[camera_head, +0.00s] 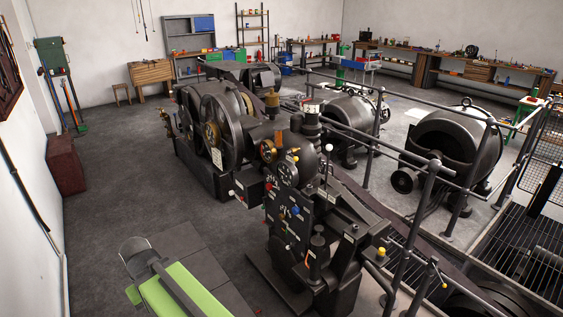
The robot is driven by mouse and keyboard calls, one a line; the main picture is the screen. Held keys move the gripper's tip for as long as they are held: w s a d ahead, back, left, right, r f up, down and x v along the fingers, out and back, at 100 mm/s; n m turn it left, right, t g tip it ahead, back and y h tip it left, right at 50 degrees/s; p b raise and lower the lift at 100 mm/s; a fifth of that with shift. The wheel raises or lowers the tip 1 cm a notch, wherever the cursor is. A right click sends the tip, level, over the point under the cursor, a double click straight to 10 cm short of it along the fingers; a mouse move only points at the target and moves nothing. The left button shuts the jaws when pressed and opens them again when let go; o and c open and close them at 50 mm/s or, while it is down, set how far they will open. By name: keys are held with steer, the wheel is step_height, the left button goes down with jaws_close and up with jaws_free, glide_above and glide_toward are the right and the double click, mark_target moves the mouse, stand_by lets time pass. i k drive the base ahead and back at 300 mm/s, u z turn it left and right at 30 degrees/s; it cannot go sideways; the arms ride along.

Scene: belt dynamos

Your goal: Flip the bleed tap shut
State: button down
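The dark engine-like machine (305,215) stands in the middle foreground. Its front carries gauges, a control panel (283,210) with small coloured knobs, and several small handles. One lever with a white ball end (329,148) stands upright. A yellow-topped fitting (381,252) is at its lower right. I cannot tell which small part is the bleed tap, or how its handle lies. A green and grey shape at the lower left appears to be my own body and arm. The grey end is apart from the machine; no fingertips can be made out.
Railings (430,195) run along the machine's right side, with floor grating (515,255) beyond. Large dynamos (455,150) stand behind the rail. A dark red box (65,165) is by the left wall. The dark floor (120,190) at left is mostly clear. Workbenches (480,72) line the back.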

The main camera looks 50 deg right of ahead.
mark_target(290, 152)
steer(key=z, duration=0.2)
steer(key=i, duration=1.2)
steer(key=z, duration=0.7)
